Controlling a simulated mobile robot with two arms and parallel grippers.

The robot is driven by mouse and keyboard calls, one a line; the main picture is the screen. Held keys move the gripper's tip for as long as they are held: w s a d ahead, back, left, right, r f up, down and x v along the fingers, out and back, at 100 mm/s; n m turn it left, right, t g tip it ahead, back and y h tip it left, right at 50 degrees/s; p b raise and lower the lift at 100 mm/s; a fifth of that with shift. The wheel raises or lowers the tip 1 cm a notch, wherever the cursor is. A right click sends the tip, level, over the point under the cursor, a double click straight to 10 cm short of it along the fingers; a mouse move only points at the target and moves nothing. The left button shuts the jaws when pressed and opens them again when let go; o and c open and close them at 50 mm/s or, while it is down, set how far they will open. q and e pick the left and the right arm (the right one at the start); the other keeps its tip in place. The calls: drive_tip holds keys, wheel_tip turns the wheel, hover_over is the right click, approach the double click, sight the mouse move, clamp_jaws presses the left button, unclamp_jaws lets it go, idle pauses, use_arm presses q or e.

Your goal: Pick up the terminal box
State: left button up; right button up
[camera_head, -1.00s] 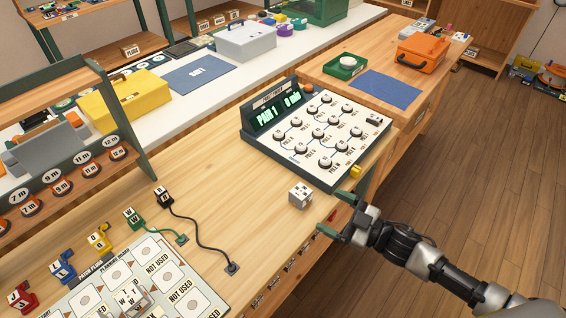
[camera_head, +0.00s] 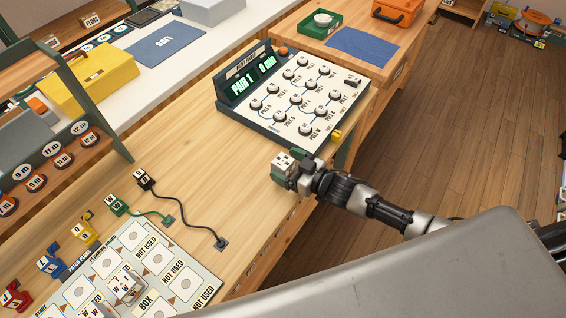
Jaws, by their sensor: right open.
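The terminal box, a small white cube with dark marks on top (camera_head: 284,160), sits near the front edge of the wooden bench (camera_head: 215,185), below the panel with black knobs. My right gripper (camera_head: 284,168) reaches in from the right and is at the box. Its green-tipped fingers are open, one at the near left of the box and one at its far right. The fingers hide part of the box's sides, and I cannot tell whether they touch it. My left gripper is not in view.
The knob panel with its green display (camera_head: 295,98) stands just beyond the box. A black cable (camera_head: 190,212) and a green cable (camera_head: 145,212) lie to the left. A planning board (camera_head: 150,265) fills the near left. The bench between cables and box is clear.

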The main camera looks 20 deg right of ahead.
drive_tip(key=shift+x, duration=0.9)
drive_tip(key=shift+c, duration=0.4)
drive_tip(key=c, duration=1)
drive_tip(key=shift+r, duration=0.15)
